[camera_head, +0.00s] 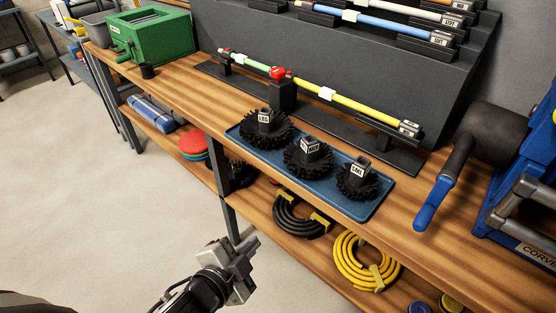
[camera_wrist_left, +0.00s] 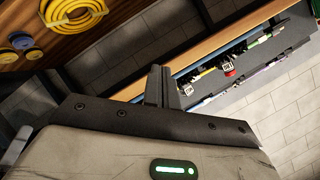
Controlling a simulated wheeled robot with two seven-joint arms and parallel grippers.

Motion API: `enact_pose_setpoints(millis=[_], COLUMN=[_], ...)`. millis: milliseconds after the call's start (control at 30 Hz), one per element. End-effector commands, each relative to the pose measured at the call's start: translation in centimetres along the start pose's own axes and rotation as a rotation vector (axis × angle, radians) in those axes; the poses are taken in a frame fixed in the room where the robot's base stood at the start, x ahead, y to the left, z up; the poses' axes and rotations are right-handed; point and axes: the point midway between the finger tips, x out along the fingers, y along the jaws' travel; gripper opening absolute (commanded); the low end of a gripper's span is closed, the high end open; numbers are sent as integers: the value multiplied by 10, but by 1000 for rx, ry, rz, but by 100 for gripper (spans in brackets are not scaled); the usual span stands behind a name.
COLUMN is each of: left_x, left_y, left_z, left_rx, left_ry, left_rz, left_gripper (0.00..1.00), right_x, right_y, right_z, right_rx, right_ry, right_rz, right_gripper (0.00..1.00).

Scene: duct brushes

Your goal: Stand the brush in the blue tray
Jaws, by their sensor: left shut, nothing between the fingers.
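The blue tray (camera_head: 272,154) lies on the wooden bench. Three black round brushes with labelled square sockets sit in it: a left one (camera_head: 265,127), a middle one (camera_head: 308,157) and a right one (camera_head: 357,180). All three rest bristles down with sockets up. A dark, bristly round thing (camera_head: 240,174) shows partly below the bench edge; I cannot tell if it is a brush. My left gripper (camera_head: 248,243) is in front of the bench, below and apart from the tray. Its fingers, also in the left wrist view (camera_wrist_left: 162,86), are shut and empty. My right gripper is not in view.
A yellow-green rod (camera_head: 345,103) lies on a dark stand behind the tray. A green box (camera_head: 150,35) is at left, a blue-handled crank (camera_head: 432,203) at right. Black hose (camera_head: 297,218) and yellow hose (camera_head: 352,268) lie on the lower shelf. Floor at left is clear.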

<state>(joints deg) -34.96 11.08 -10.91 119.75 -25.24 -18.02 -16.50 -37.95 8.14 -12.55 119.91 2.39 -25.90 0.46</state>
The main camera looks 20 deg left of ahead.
Motion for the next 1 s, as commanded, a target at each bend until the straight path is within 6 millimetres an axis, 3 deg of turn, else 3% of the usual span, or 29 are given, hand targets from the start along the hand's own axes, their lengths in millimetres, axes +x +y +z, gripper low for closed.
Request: enact_pose_setpoints(millis=[100,200,300,433,600,767,1000], left_x=[10,12,13,16,19,31,75], left_y=[-41,-63,-74,-78,-78,-83,-90], left_z=[-13,-29,-42,-51,-54,-61,-82], left_rx=[614,1131,1585,2019,2292,2326,2320], left_ry=[70,91,86,61,36,28,29], left_rz=[-184,-321,-427,-511,-552,-557,-559], left_gripper=[0,0,0,0,0,0,0], right_x=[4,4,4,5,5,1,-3], right_y=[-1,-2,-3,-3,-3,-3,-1], right_z=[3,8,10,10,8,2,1], right_rx=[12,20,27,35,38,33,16], right_ry=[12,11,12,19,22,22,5], right_rz=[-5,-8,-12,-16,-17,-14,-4], right_gripper=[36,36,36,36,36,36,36])
